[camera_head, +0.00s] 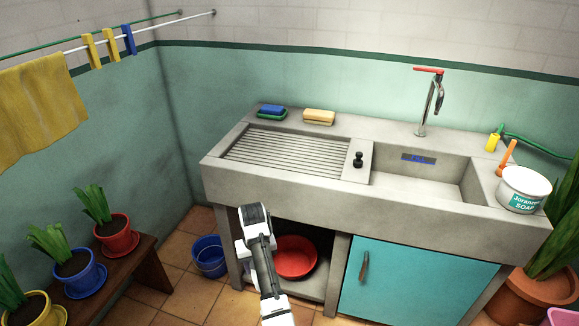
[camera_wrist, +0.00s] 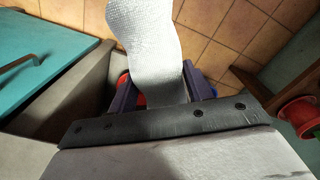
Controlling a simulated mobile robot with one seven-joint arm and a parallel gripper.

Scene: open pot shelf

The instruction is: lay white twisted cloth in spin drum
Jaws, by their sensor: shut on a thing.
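A white twisted cloth (camera_wrist: 146,42) fills the middle of the wrist view and stretches away from my gripper. My gripper (camera_wrist: 160,88) is shut on its near end, with a dark finger on each side. In the head view my arm reaches up from the bottom in front of the sink unit, and the fingers and the cloth cannot be made out there. No spin drum can be seen in either view.
A concrete sink unit (camera_head: 300,184) has a teal door (camera_head: 415,280) and an open lower bay with a red basin (camera_head: 296,258). A blue bucket (camera_head: 208,257) stands on the tiles. Potted plants line a wooden bench (camera_head: 152,270) at left. A white soap tub (camera_head: 523,188) stands at right.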

